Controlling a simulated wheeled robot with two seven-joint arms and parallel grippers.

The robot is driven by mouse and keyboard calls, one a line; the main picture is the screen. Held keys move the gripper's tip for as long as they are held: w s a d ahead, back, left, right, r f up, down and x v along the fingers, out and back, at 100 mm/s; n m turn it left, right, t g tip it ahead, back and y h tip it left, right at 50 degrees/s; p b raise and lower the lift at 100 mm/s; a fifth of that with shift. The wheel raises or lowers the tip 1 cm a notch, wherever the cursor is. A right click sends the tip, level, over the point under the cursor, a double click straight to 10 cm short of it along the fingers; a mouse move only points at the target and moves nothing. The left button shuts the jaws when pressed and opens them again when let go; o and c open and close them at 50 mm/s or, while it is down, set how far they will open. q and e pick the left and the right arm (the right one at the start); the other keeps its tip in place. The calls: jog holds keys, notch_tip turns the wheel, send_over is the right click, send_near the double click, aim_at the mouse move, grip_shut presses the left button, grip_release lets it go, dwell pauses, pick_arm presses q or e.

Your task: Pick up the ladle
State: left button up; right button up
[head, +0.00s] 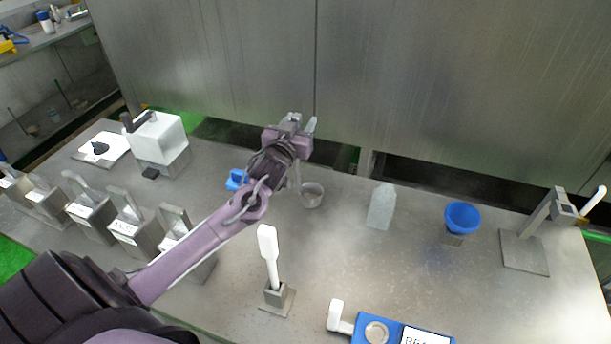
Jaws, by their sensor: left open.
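The ladle looks to be the small grey metal cup (312,196) with a thin upright handle, near the far edge of the table. Part of its handle is hidden behind my left gripper. My left gripper (303,123) is above the ladle and a little to its left in the picture, with its fingers open. I cannot tell whether the fingers are around the handle or only in front of it. My right gripper is not in view.
A clear scoop-like block (381,206), a blue funnel (462,217) and a metal stand (528,246) are to the right. A white paddle (269,254) stands in front. Metal containers (90,214) and a white box (160,138) are left. A metal wall (450,90) rises behind.

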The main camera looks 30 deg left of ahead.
pick_arm(q)
jog(key=shift+c, duration=0.2)
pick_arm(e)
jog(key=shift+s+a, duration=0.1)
pick_arm(q)
jog(key=shift+s, duration=0.1)
jog(key=shift+c, duration=1.1)
grip_shut()
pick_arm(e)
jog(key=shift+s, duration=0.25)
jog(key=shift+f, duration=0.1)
